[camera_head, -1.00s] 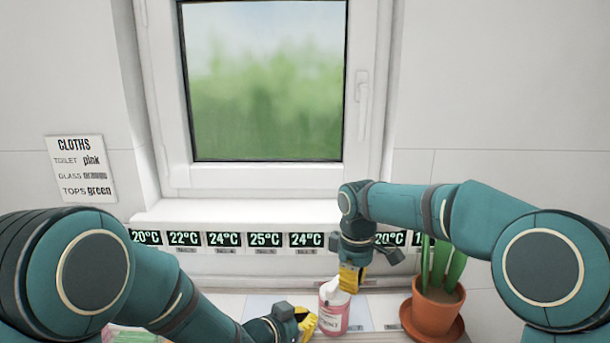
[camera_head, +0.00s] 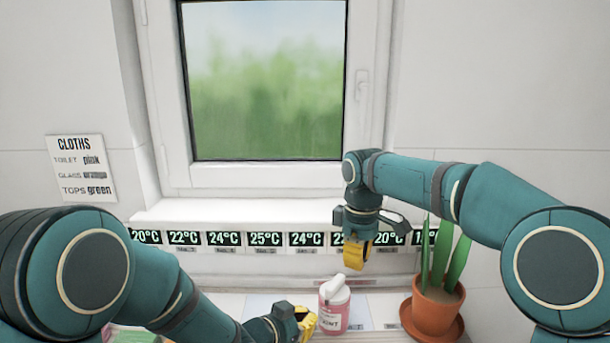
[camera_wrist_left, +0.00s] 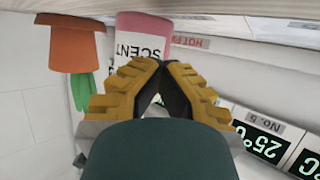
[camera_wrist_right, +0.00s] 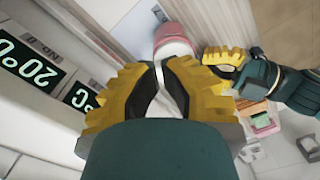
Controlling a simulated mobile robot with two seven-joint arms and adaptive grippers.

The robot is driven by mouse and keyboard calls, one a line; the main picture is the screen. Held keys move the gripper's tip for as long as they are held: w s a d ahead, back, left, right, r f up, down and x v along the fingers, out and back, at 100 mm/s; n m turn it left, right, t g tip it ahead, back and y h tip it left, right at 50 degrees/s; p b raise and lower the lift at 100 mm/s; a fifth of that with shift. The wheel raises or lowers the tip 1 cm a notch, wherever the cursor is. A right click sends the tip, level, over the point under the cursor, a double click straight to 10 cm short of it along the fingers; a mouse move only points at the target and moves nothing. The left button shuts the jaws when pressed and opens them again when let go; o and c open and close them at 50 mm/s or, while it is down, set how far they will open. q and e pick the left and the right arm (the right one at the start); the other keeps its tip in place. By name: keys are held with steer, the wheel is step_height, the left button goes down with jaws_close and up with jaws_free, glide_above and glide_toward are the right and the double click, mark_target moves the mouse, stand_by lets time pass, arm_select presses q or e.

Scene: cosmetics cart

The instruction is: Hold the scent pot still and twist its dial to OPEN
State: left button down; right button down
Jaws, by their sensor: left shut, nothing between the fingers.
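The scent pot (camera_head: 332,318) is a pink container with a white top (camera_head: 336,291), upright on the ledge below the window. Its pink body also shows in the left wrist view (camera_wrist_left: 143,30), with part of the word SCENT. The dial's setting is unreadable.
A terracotta plant pot (camera_head: 433,314) with a green plant stands right of the scent pot. A row of temperature displays (camera_head: 265,239) runs behind, under the window sill. Coloured items (camera_wrist_right: 265,122) lie at the left. A cloths sign (camera_head: 81,168) hangs on the wall.

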mark_target(335, 288)
steer(key=s+a+f, duration=0.1)
steer(key=s+f, duration=0.2)
steer(key=f, duration=0.3)
steer(key=shift+s+a, duration=0.2)
steer(key=shift+a, duration=0.05)
stand_by(0.5)
steer(key=shift+w+a, duration=0.35)
steer(key=shift+w, duration=0.15)
stand_by(1.1)
steer(key=shift+w+d, duration=0.45)
steer(key=shift+w, duration=0.05)
stand_by(0.5)
steer(key=shift+w+d, duration=0.25)
steer(key=shift+w, duration=0.5)
steer(key=shift+d, duration=0.1)
